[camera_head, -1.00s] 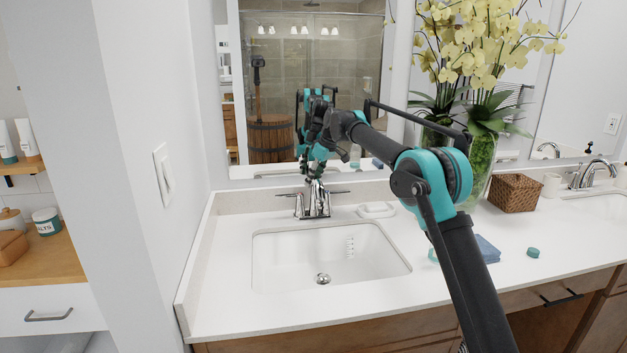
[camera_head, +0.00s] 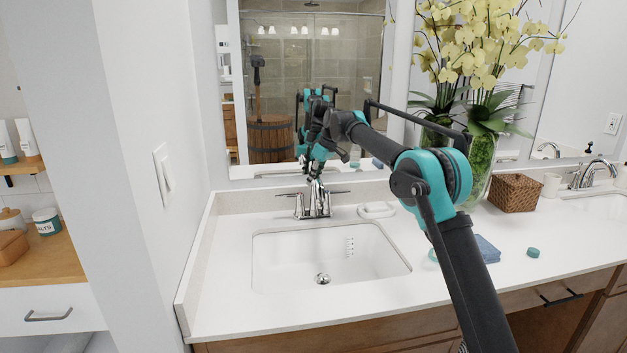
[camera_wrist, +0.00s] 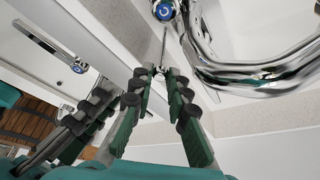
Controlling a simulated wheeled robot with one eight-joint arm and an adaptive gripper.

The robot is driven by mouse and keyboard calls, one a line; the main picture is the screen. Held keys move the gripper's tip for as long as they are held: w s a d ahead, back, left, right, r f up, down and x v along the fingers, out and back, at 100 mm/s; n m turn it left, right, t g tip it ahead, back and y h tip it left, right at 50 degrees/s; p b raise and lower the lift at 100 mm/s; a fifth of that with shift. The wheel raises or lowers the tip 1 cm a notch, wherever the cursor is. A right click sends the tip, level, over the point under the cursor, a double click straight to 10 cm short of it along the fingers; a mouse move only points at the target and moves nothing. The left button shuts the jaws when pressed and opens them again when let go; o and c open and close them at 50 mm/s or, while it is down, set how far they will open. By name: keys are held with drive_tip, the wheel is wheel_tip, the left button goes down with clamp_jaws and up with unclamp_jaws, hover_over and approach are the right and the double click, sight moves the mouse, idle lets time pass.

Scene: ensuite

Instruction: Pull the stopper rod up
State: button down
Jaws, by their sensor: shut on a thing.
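The chrome faucet (camera_head: 319,203) stands behind the left sink, and its curved spout (camera_wrist: 275,72) fills the right of the wrist view. The thin stopper rod (camera_wrist: 164,45) shows beside the spout in the wrist view. My gripper (camera_wrist: 164,72) has its two fingertips closed around the rod's end. In the head view my gripper (camera_head: 317,178) is just above the faucet, and the rod is hidden there by the gripper and faucet. The drain stopper (camera_head: 322,279) sits in the bottom of the white basin (camera_head: 290,255).
A mirror (camera_head: 350,80) rises behind the faucet, close to my gripper. A white soap dish (camera_head: 377,210) lies right of the faucet. A blue cloth (camera_head: 487,249), a small teal item (camera_head: 533,252), a wicker basket (camera_head: 515,192) and flowers stand farther right. The counter's front is clear.

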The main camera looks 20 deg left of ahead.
drive_tip(key=shift+r, duration=1.35)
drive_tip(key=c, duration=1.5)
unclamp_jaws()
drive_tip(key=v, duration=1.2)
drive_tip(key=shift+s, duration=0.1)
